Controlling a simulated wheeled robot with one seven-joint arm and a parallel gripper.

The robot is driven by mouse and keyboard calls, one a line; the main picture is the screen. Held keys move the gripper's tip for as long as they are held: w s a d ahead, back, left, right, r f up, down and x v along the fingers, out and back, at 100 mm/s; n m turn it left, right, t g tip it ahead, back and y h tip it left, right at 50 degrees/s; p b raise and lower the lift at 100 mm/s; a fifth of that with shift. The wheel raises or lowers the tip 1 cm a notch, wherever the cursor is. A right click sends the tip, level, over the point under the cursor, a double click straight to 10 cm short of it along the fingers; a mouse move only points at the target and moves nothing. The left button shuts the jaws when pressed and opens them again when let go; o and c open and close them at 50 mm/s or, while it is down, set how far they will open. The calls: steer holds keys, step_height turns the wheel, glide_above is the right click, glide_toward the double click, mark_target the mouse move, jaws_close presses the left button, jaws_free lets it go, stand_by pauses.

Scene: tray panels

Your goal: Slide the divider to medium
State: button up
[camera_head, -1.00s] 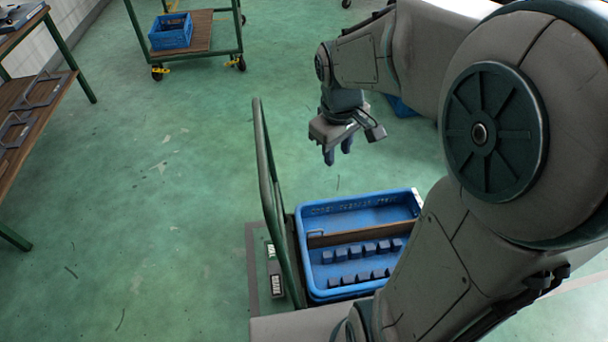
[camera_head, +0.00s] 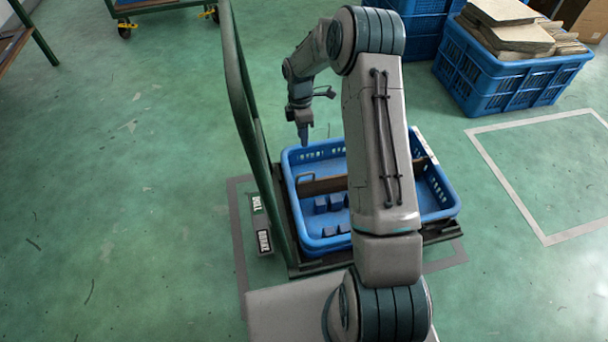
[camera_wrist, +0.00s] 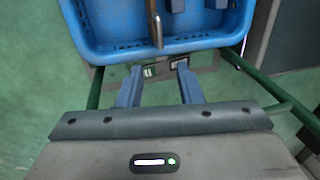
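The divider (camera_head: 322,186) is a thin brown board standing across the blue tray (camera_head: 286,160), with a small metal handle at its left end. Its handle end also shows in the wrist view (camera_wrist: 154,24), near the tray wall. Dark blue blocks (camera_head: 320,205) stand in the tray on the near side of the divider. My gripper (camera_head: 303,138) is above the tray's far left part, apart from the divider. In the wrist view my gripper (camera_wrist: 158,70) is open, with nothing between its fingers. My arm hides the middle of the tray and divider.
The tray sits on a cart with a tall green handle rail (camera_head: 250,130) on its left. Small floor labels (camera_head: 262,240) lie beside the cart. A blue crate with stacked boards (camera_head: 500,85) stands at the upper right.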

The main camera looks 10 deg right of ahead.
steer(key=s+f+b, duration=0.1)
steer(key=f, duration=0.3)
steer(key=f+b, duration=0.2)
steer(key=f, duration=0.3)
steer(key=s+f+b, duration=0.1)
steer(key=f, duration=0.3)
steer(key=shift+s+f+b, duration=0.3)
steer(key=shift+f, duration=0.1)
jaws_close()
